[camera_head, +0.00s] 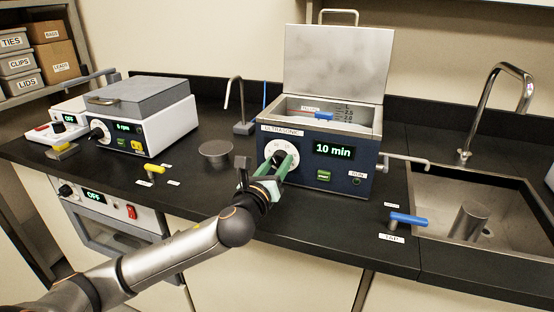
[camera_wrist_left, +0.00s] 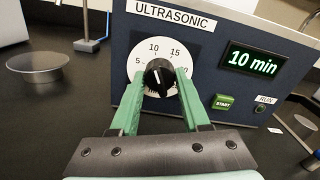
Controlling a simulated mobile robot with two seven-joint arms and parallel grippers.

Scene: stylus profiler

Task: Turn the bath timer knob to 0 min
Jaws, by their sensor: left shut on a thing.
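The ultrasonic bath (camera_head: 320,147) is a dark blue box with a steel tank and raised lid. Its black timer knob (camera_wrist_left: 159,77) sits on a round white dial (camera_wrist_left: 150,50) marked 5, 10 and 15, other marks being partly hidden. The knob's white line points up, near 10. The bath display (camera_head: 334,149) reads "10 min", also in the left wrist view (camera_wrist_left: 253,60). My left gripper (camera_wrist_left: 160,92) has its green fingers on both sides of the knob, shut on it; in the head view the gripper (camera_head: 278,165) covers much of the dial. My right gripper is not in view.
A green START button (camera_head: 323,175) and RUN light (camera_head: 356,181) are right of the dial. A round grey plate (camera_head: 215,152) stands left of the bath. A blue-handled tap (camera_head: 408,219) and sink (camera_head: 475,205) lie to the right.

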